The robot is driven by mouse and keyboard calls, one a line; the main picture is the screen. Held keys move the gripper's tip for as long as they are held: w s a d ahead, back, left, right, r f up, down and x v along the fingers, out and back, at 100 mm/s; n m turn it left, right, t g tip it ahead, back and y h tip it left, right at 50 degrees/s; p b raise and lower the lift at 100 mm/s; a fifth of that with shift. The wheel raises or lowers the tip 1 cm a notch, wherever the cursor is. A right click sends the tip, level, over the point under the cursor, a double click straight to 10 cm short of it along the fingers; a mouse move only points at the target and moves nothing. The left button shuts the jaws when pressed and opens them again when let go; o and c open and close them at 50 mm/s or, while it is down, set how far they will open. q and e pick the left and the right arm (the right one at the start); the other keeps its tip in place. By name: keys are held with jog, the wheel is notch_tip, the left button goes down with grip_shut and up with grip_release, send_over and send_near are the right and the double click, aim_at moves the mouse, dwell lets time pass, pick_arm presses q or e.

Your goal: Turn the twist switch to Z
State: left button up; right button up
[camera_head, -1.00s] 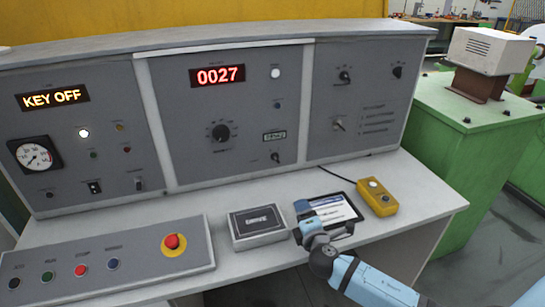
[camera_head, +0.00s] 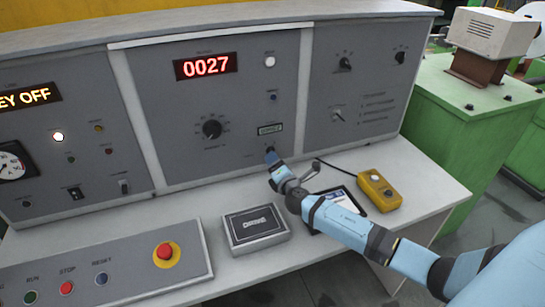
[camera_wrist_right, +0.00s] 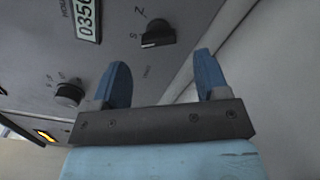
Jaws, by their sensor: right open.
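The twist switch is a small black knob (camera_wrist_right: 160,34) marked S and Z in the right wrist view, on the grey panel beside a small number display (camera_wrist_right: 87,20). A pale mark shows on the knob's lower left edge; which letter it points to is hard to tell. My right gripper (camera_wrist_right: 163,62) is open, its two blue fingers apart and empty, with the knob ahead of them, between their tips and towards the left one. In the head view my right gripper (camera_head: 272,158) is at the panel below the small display (camera_head: 269,129) and largely hides the switch. My left gripper is not in view.
The desk holds a DRIVE box (camera_head: 253,228), a tablet (camera_head: 335,207) partly behind my arm, and a yellow box (camera_head: 379,190). A red emergency button (camera_head: 166,254) is at lower left. A larger round dial (camera_head: 212,129) is left of the small display.

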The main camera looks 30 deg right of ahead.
jog(key=shift+x, duration=2)
jog(key=c, duration=0.9)
